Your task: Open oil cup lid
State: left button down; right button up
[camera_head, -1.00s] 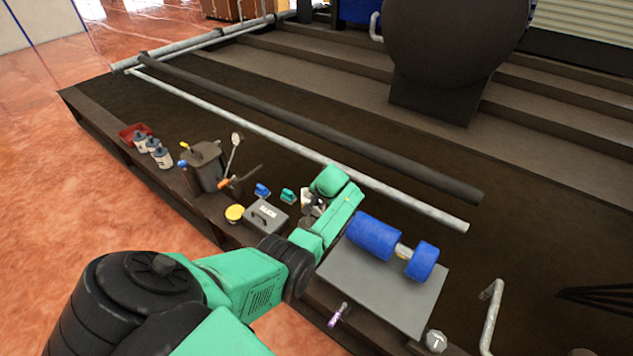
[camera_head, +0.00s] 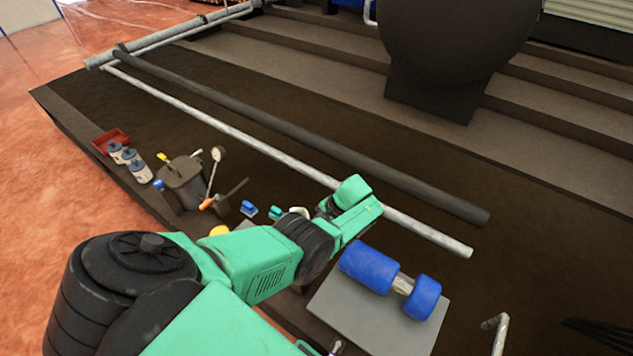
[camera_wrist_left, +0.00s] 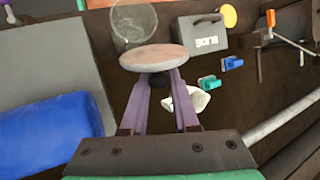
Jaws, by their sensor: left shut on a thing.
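In the left wrist view my left gripper (camera_wrist_left: 158,82) has its two purple-grey fingers closed on the dark underside knob of a round pinkish-brown lid (camera_wrist_left: 154,57). A clear glass cup (camera_wrist_left: 133,20) shows just beyond the lid's far edge. The lid overlaps it in the picture, and I cannot tell whether they touch. In the head view my left arm hides the fingers, the lid and the cup.
Blue (camera_head: 249,208) and teal (camera_head: 276,212) clips, a white piece (camera_wrist_left: 187,101), a grey box (camera_wrist_left: 203,36) and a dark pot (camera_head: 182,183) are nearby. A pale pipe (camera_head: 230,126) runs behind.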

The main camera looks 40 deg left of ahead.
pick_arm(q)
jog(key=shift+s+f, duration=0.1)
jog(key=shift+f, duration=0.05)
jog(key=c, duration=0.7)
grip_release()
jog(key=shift+o, duration=0.2)
jog(key=p+v, duration=0.1)
jog(key=v, duration=1.3)
jog(key=shift+r+p, duration=0.3)
jog(key=shift+p, duration=0.1)
jog(key=shift+f, duration=0.1)
